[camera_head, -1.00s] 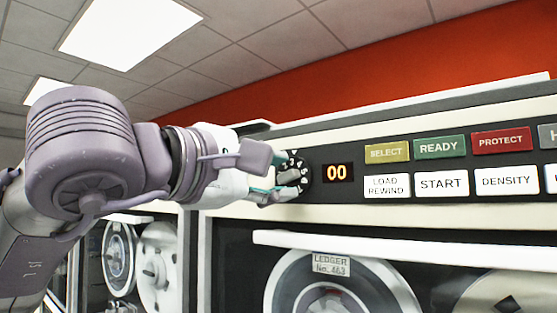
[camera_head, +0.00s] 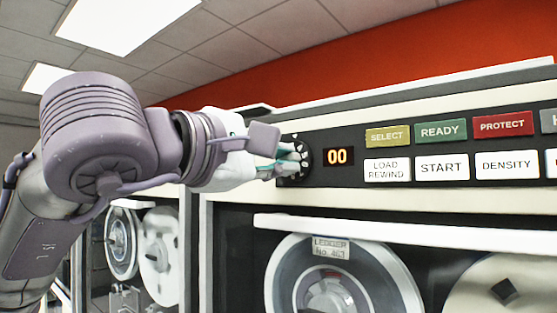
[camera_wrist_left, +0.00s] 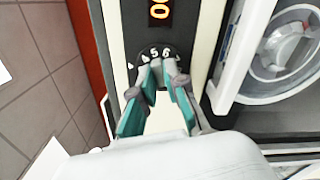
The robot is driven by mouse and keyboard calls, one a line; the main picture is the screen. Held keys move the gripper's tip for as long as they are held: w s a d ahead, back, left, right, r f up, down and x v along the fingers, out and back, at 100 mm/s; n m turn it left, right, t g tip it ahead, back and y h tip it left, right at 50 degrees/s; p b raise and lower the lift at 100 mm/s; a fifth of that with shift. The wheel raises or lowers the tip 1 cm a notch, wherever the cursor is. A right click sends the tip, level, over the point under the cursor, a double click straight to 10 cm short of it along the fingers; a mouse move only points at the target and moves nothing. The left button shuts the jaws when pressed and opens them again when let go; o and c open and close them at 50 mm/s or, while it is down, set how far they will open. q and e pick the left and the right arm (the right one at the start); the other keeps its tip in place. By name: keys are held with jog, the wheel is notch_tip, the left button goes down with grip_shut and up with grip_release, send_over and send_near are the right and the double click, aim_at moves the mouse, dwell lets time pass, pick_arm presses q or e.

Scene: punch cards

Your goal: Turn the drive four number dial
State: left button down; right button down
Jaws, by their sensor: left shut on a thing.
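The number dial (camera_head: 304,151) is a black round knob with white digits on the cream and black control panel, left of the orange display (camera_head: 338,156) reading 00. My left gripper (camera_head: 292,160) is at the dial with its teal-lined fingers closed on the dial's grip. In the left wrist view the fingers (camera_wrist_left: 158,78) are on either side of the grey grip (camera_wrist_left: 157,66). The digits 5 and 6 show on the dial's rim (camera_wrist_left: 150,52) beyond the fingertips. The fingers hide part of the dial. My right gripper is not in view.
Buttons such as SELECT (camera_head: 388,136), READY (camera_head: 440,131) and START (camera_head: 441,167) are right of the display. A pale ledge (camera_head: 400,226) juts out below the panel, above a tape reel (camera_head: 345,285) labelled LEDGER No. 463.

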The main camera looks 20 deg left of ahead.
pick_arm(q)
jog(key=shift+f+n+b, duration=0.1)
jog(key=shift+n+b, duration=5.85)
jog(key=shift+n, duration=0.95)
jog(key=c, duration=1.2)
grip_release()
jog(key=v, duration=1.2)
